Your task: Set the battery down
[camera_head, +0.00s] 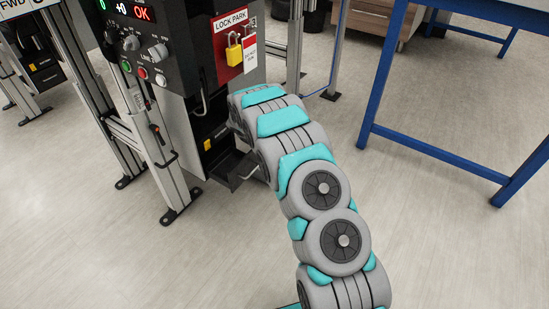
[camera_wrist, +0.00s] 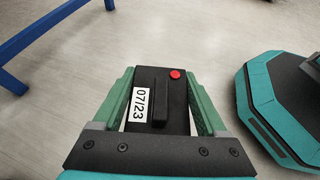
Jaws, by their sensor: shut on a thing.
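In the wrist view my gripper (camera_wrist: 158,115) has its two green fingers shut on the battery (camera_wrist: 177,122). The battery is a black block with a white label reading 07/23, a raised black bar and a red round button on the face towards the camera. Pale floor shows beyond the battery, with no surface seen touching it. In the head view my gripper and the battery are hidden behind my arm, which reaches towards the dark cabinet (camera_head: 180,112).
An open dark drawer or tray (camera_head: 236,168) juts from the cabinet's lower part beside my arm. A red lock park board (camera_head: 235,45) with a yellow padlock hangs above. A blue-framed table (camera_head: 440,150) stands at right. Grey floor (camera_head: 120,255) is clear at front left.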

